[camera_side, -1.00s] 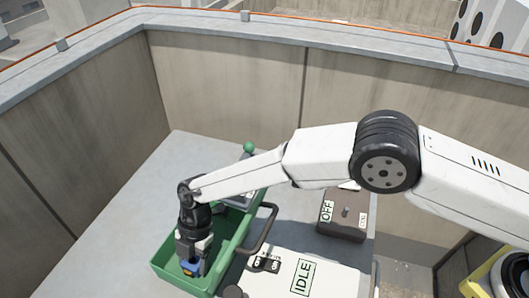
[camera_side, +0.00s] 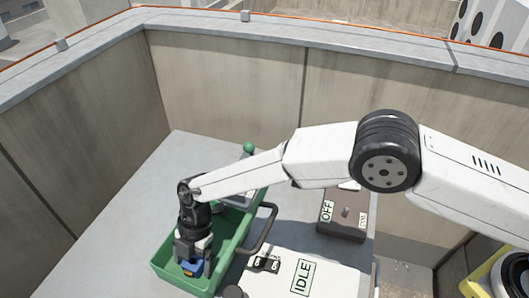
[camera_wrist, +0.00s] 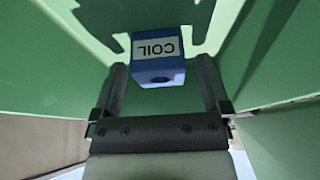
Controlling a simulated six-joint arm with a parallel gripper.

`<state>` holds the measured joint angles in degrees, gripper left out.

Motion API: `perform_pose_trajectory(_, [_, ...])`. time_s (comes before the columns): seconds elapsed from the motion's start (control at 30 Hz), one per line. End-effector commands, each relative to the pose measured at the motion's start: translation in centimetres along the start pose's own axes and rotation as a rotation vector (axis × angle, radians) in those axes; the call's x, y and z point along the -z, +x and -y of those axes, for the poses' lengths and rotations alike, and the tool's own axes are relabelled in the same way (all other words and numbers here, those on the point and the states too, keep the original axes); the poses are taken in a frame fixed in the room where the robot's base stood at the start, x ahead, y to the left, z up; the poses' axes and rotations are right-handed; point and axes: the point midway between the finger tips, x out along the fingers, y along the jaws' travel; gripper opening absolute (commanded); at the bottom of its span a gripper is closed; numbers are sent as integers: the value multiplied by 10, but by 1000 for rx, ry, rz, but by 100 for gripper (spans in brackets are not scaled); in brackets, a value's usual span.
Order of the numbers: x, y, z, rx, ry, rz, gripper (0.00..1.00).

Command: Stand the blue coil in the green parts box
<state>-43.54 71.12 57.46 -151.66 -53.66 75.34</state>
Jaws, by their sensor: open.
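The blue coil (camera_side: 192,268) is inside the green parts box (camera_side: 232,262), near its front end. It looks upright on the box floor, though the contact is partly hidden. In the wrist view the coil (camera_wrist: 158,72) shows a white COIL label, upside down in that picture. My gripper (camera_side: 193,258) reaches down into the box. Its jaws are open, one finger on each side of the coil, with visible gaps between fingers and coil in the wrist view. The box walls (camera_wrist: 275,50) rise on both sides of the fingers there.
A white unit marked IDLE (camera_side: 325,278) stands right of the box, with a dark handle (camera_side: 262,232) between. A brown OFF box (camera_side: 343,215) sits behind it. Clear grey surface (camera_side: 115,235) lies left of the green box. Concrete walls enclose the back.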

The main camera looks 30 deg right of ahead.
Motion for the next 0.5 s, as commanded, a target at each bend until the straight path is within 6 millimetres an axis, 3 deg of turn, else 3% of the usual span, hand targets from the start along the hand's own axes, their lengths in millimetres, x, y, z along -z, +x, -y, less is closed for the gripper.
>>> perform_pose_trajectory(0.27, [0,-30,-1,-3,1,0,97])
perform_pose_trajectory(0.5, [-1,-69,-1,-3,1,0,97])
